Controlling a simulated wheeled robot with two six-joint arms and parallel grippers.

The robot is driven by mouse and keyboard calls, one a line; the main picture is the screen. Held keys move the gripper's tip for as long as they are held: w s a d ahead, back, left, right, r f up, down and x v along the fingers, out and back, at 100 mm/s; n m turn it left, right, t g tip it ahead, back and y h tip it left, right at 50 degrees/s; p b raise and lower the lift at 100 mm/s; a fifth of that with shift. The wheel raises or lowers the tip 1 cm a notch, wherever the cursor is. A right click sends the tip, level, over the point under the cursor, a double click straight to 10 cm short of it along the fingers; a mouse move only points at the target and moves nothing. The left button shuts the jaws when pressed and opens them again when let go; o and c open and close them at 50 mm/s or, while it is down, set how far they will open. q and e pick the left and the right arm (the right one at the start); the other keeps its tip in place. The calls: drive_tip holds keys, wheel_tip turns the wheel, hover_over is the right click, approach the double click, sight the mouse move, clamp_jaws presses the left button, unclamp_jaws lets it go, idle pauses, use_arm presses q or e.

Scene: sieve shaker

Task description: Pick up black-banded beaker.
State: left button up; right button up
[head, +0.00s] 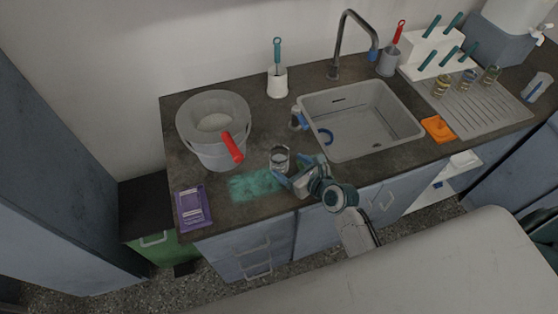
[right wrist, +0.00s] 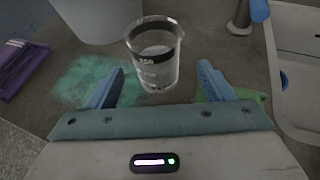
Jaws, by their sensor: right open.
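The black-banded beaker (head: 280,158) is clear glass and stands upright on the dark counter, left of the sink. In the right wrist view the beaker (right wrist: 155,58) shows dark markings and a number on its side. My right gripper (head: 288,177) is at the near side of the beaker. In the right wrist view its two blue fingers (right wrist: 160,85) are spread, with the beaker between and just beyond their tips. The gripper is open and empty. My left gripper is not in view.
A bucket (head: 198,149) with a red-handled tool stands at left. A teal patch (head: 254,184) covers the counter by the beaker. The sink (head: 340,142) is at right, with other glasses (head: 468,78) on the drainer.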

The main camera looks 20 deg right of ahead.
sight(274, 151)
drive_tip(key=p+x, duration=0.1)
drive_tip(key=x, duration=0.4)
drive_tip(key=shift+w+a+f, duration=0.15)
drive_tip(key=shift+w+a, duration=0.1)
drive_tip(key=shift+a, duration=0.1)
drive_tip(key=shift+s, duration=0.1)
drive_tip(key=c, duration=1.2)
drive_tip(key=shift+o, duration=0.2)
drive_tip(key=shift+r, duration=1.85)
drive_tip(key=s+d+b, duration=0.1)
drive_tip(key=s+d, duration=0.1)
drive_tip(key=s, duration=0.2)
drive_tip(key=s+d, duration=0.2)
drive_tip(key=s, duration=0.2)
drive_tip(key=s+d+r+b, duration=0.1)
drive_tip(key=s+d, duration=0.1)
drive_tip(key=s, duration=0.2)
drive_tip(key=shift+s+d+b, duration=0.15)
drive_tip(key=shift+s+b, duration=0.1)
drive_tip(key=shift+b, duration=0.05)
drive_tip(key=shift+v, duration=0.9)
